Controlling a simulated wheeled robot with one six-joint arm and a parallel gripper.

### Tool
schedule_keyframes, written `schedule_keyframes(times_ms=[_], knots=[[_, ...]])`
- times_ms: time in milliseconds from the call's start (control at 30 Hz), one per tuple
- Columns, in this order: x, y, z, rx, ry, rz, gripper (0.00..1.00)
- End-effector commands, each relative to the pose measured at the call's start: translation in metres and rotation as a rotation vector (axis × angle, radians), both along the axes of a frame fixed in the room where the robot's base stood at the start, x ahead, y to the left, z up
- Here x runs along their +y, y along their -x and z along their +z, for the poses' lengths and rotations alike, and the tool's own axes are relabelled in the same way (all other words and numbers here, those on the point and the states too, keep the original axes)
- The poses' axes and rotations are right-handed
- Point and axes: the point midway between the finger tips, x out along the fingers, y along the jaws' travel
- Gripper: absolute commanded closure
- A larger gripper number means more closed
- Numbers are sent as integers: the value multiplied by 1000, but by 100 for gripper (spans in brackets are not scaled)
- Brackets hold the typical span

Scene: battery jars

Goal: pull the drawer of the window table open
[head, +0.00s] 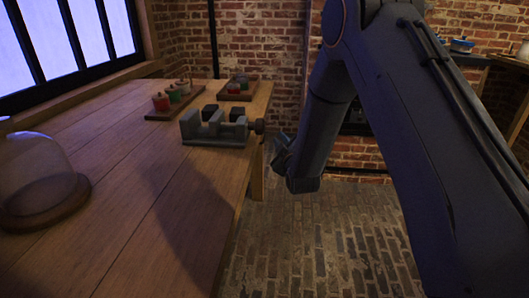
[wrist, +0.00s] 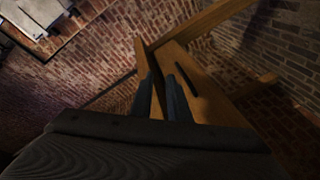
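The window table (head: 150,215) is a long wooden table on the left of the head view, below the window. Its drawer front cannot be made out in the head view. In the wrist view, wooden table parts (wrist: 215,105) lie beyond my gripper (wrist: 161,80), with a narrow dark strip (wrist: 188,68) on them; I cannot tell whether it is a handle or a gap. My gripper's two dark fingers are apart with nothing seen between them. They point toward the wood; contact cannot be told. In the head view my wrist hangs just right of the table's edge, fingers not distinguishable.
A grey vise (head: 215,130) stands near the table's right edge. Small jars stand on a wooden board (head: 168,113) and another board (head: 236,96) behind. A glass dome (head: 38,175) is at the left. The brick floor (head: 310,245) right of the table is clear.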

Motion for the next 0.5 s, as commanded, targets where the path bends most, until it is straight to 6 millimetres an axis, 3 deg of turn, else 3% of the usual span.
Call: schedule_keyframes(times_ms=[33,167,500], knots=[[10,-7,-23,-49,15,12,85],[26,-15,-42,-173,49,28,85],[43,-17,-58,-310,83,37,85]])
